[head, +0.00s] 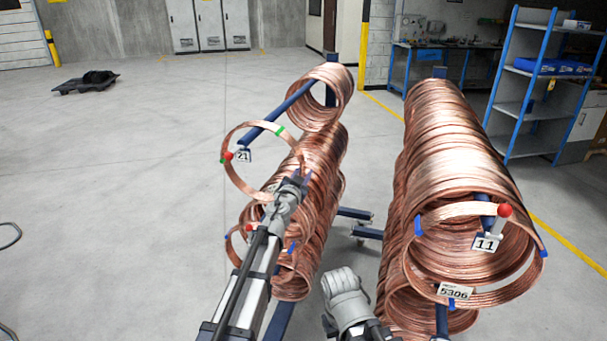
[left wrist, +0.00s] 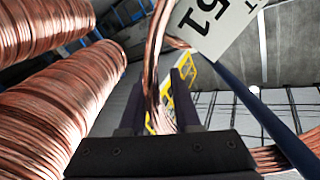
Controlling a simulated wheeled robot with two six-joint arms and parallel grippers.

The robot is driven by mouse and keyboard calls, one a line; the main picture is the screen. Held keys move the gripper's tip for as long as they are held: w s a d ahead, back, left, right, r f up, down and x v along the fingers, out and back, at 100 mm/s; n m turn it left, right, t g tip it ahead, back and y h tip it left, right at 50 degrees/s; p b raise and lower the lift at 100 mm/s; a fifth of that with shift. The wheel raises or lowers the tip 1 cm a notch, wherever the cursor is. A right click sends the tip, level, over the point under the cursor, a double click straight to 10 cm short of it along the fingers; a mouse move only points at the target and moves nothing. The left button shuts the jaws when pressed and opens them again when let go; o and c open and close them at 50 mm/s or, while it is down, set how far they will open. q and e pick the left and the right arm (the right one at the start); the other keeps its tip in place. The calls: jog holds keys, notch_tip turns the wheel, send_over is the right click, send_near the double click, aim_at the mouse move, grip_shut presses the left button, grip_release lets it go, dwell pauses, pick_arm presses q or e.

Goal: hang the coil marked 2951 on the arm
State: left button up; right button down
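A thin copper ring coil (head: 238,183) with green tape stands by the blue arm (head: 292,101) tagged 21, whose tip is a red ball (head: 228,155). The ring overlaps this arm in the head view; I cannot tell whether the arm passes through it. My left gripper (head: 304,179) is at the ring's right side. In the left wrist view, the copper strands (left wrist: 153,75) run between its two dark fingers, which look closed on them. A white tag (left wrist: 219,20) there shows "51"; its other digits are cut off. My right gripper's fingers are not visible.
Coils (head: 328,98) hang farther back on the same arm, with more coils (head: 325,165) below. A long row of coils (head: 440,130) fills the right rack, with tags 11 (head: 486,243) and 5306 (head: 454,291). The floor at left is mostly clear.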

pick_arm(q)
jog(key=shift+o, duration=1.2)
